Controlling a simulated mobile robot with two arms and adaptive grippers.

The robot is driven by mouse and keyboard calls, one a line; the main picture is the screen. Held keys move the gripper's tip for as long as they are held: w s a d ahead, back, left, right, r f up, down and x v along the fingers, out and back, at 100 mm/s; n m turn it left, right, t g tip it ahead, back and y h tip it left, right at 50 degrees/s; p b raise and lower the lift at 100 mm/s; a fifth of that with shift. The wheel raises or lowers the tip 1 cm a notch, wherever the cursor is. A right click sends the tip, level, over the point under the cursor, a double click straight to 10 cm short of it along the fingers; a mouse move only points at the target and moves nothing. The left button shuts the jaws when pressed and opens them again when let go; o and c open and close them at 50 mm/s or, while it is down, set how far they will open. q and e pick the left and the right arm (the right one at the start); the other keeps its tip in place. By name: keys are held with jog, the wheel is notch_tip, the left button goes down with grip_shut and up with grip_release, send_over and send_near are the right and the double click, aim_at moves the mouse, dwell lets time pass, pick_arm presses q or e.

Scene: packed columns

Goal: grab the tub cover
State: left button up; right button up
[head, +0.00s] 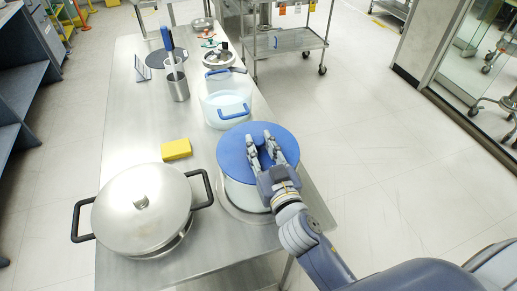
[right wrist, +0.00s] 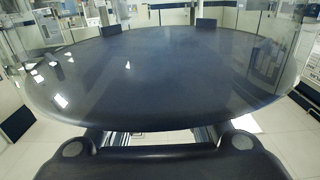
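The tub cover (head: 231,143) is a round blue disc over a pale tub (head: 240,194) near the front right of the steel table. Whether it rests on the rim or sits above it is hard to tell. My right gripper (head: 258,136) is over the cover, its two fingers apart with blue showing between them. In the right wrist view a large dark glossy disc (right wrist: 160,75), seemingly the cover, fills the middle, above the fingers (right wrist: 150,138). Any contact between fingers and cover is not clear. My left gripper is not in view.
A lidded steel pot (head: 140,205) stands left of the tub, with a yellow sponge (head: 176,149) behind it. Clear containers with blue handles (head: 233,112) stand farther back. A steel canister (head: 178,90) holds utensils. The steel table (head: 125,130) has bare room at left; floor is open at right.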

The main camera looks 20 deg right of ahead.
aim_at(260, 155)
jog(key=shift+c, duration=0.5)
jog(key=shift+r, duration=0.15)
jog(key=shift+r, duration=0.65)
notch_tip(260, 155, up, 2)
jog(key=shift+r, duration=0.15)
jog(key=s+b, duration=0.1)
jog(key=s, duration=0.1)
jog(key=s+d+b, duration=0.1)
jog(key=s, duration=0.2)
jog(key=s+d+b, duration=0.1)
jog(key=s, duration=0.1)
jog(key=shift+s, duration=0.2)
jog(key=s+d+r+p, duration=0.1)
jog(key=s+d+p, duration=0.1)
jog(key=s+p, duration=0.3)
jog(key=shift+s, duration=1.55)
